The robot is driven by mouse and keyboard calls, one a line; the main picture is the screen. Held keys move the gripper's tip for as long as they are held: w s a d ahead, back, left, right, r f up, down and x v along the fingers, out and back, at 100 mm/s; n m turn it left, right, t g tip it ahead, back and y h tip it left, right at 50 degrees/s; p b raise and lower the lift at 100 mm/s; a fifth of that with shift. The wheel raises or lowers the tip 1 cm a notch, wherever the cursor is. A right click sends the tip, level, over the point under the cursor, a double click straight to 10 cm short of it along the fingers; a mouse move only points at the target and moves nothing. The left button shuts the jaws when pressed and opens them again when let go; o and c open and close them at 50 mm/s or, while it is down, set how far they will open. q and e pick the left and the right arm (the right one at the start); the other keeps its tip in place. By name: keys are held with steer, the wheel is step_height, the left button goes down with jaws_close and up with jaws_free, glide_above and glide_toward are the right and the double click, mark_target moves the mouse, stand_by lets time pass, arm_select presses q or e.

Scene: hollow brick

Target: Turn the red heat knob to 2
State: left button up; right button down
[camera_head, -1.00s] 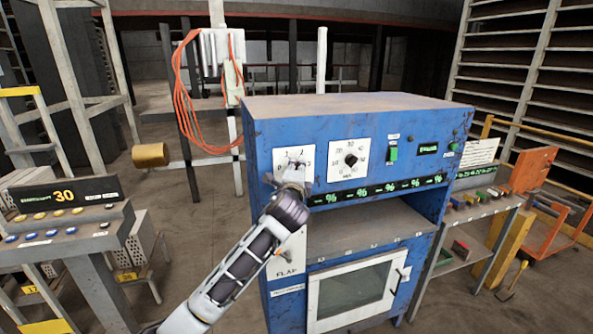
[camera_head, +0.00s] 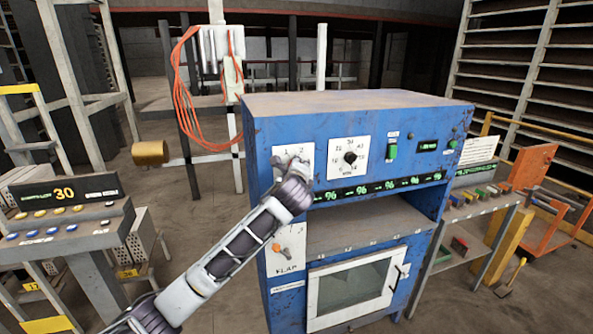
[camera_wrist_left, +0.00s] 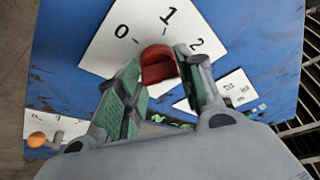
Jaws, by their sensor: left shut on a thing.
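The red heat knob (camera_wrist_left: 158,65) sits on a white dial plate marked 0, 1 and 2 (camera_wrist_left: 125,50) on the front of the blue oven. In the left wrist view it is between the two fingers of my left gripper (camera_wrist_left: 160,80), which is shut on it. The knob's top end lies below the 1; I cannot read its exact setting. In the head view my left gripper (camera_head: 298,172) covers the knob and the lower part of the dial plate (camera_head: 290,152). My right gripper is not in view.
The timer dial (camera_head: 350,158) is just right of the heat dial. An orange flap knob (camera_head: 276,247) is below the arm. The oven (camera_head: 355,105) has an open shelf and a glass door. A button console (camera_head: 65,220) stands left, a parts table (camera_head: 485,205) right.

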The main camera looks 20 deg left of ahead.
arm_select(q)
steer(key=shift+f, duration=0.15)
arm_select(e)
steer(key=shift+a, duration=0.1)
arm_select(q)
steer(key=o, duration=1)
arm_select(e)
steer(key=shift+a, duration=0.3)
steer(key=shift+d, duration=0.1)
arm_select(q)
steer(key=shift+v, duration=6)
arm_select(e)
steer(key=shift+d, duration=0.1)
arm_select(q)
steer(key=shift+d, duration=0.1)
